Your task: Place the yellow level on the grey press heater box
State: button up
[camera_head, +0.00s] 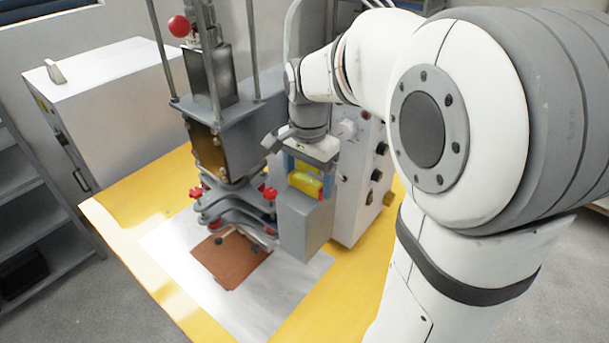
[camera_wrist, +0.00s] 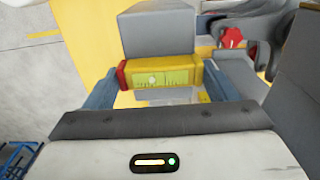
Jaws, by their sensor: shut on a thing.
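The yellow level (camera_head: 306,183) is held between the blue fingers of my gripper (camera_head: 304,175), which is shut on it. In the wrist view the level (camera_wrist: 160,72) lies crosswise between the fingers, with a red end at left and a greenish vial window. The grey press heater box (camera_head: 305,232) is directly below and in front of the level in the head view. Its grey block (camera_wrist: 157,32) shows just beyond the level in the wrist view. The level is at the box's top; I cannot tell whether they touch.
The press (camera_head: 208,130), with red knobs and upright rods, stands close left of my gripper. A white control cabinet (camera_head: 358,190) with dials is close right. A brown plate (camera_head: 230,260) lies on a white sheet on the yellow table (camera_head: 130,205). A white cabinet (camera_head: 110,110) stands at left.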

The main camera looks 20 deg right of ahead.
aim_at(308, 180)
jog(key=shift+f, duration=0.1)
jog(key=o, duration=0.5)
jog(key=shift+f, duration=0.1)
jog(key=o, duration=0.4)
jog(key=shift+o, duration=0.2)
notch_tip(308, 180, up, 11)
jog(key=s+f+n+t, duration=0.3)
jog(key=s+f+n, duration=0.7)
jog(key=s, duration=0.4)
jog(key=shift+s+a+f+n+t+b, duration=0.35)
jog(key=shift+f+n+b, duration=0.1)
jog(key=shift+f, duration=0.2)
